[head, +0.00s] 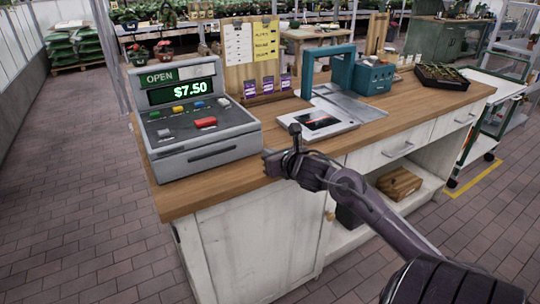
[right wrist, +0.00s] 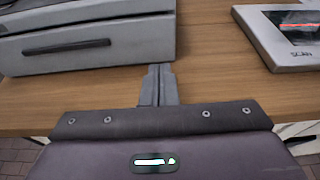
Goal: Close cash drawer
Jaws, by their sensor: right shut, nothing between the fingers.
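A grey cash register (head: 195,115) stands at the left end of the wooden counter, with a green display reading $7.50 and an OPEN sign above it. Its cash drawer (head: 212,158) is at the bottom front, with a long dark handle; it also shows at upper left in the right wrist view (right wrist: 125,50). I cannot tell clearly how far the drawer stands out. My right gripper (head: 268,156) is shut and empty, close to the drawer's right front corner; in the right wrist view its fingers (right wrist: 158,78) point at the counter beside that corner. My left gripper is not in view.
A scanner pad (head: 318,121) lies right of the register, near the gripper. Behind it are a teal frame (head: 340,68), a teal box (head: 374,78) and a notice board (head: 252,50). A seedling tray (head: 442,77) sits at the far right. The counter's front edge (head: 225,203) runs below the drawer.

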